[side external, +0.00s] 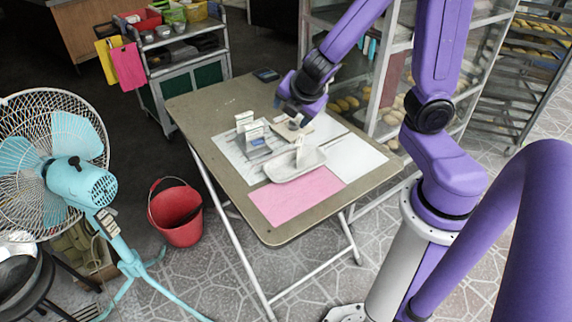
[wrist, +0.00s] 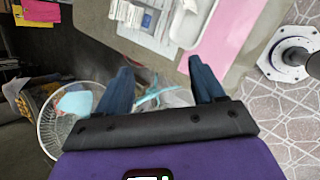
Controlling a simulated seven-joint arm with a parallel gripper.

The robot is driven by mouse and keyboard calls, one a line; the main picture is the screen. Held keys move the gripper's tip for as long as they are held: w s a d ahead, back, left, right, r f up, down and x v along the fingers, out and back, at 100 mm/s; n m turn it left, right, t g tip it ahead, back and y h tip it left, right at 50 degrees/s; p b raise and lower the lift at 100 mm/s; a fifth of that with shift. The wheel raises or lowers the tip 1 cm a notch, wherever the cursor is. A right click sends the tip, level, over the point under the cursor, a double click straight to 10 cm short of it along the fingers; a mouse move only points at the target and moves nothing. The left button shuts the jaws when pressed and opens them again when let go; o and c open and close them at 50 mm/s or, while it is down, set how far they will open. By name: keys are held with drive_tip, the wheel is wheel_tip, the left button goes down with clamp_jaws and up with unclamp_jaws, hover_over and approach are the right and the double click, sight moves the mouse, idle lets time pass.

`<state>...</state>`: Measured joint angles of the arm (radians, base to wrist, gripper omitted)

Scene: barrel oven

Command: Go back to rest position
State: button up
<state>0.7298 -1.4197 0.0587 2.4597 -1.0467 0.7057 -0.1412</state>
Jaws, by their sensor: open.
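My gripper (side external: 290,112) is over the far part of the table, beyond the white tray in the side view. In the wrist view my gripper (wrist: 160,72) has its two dark fingers spread wide with nothing between them. A white tray (side external: 287,171) with a pale upright piece in it rests on the table, and its edge also shows in the wrist view (wrist: 190,30). Small white upright pieces (side external: 245,121) stand on a printed sheet left of the tray. A small beige board lies partly hidden beneath my gripper in the side view.
The table (side external: 205,115) also bears a pink sheet (side external: 298,197) and a white sheet (side external: 352,160). A teal fan (side external: 85,185) and a red bucket (side external: 175,212) stand left of it. A cart (side external: 185,75) stands behind, and glass bread shelves (side external: 355,100) stand behind at right.

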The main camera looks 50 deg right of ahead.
drive_tip(key=s+a+r+m+g+y, duration=0.1)
drive_tip(key=s+a+m+g+y, duration=0.1)
drive_tip(key=s, duration=0.8)
drive_tip(key=s+a+r+m+g+y, duration=0.1)
drive_tip(key=s+a+m+g+y, duration=0.1)
drive_tip(key=s, duration=0.8)
drive_tip(key=a+m+g, duration=0.1)
drive_tip(key=a+m, duration=0.1)
drive_tip(key=shift+s+a+r+m+g, duration=0.2)
drive_tip(key=shift+s+r+m+g, duration=0.1)
drive_tip(key=shift+m+g, duration=0.1)
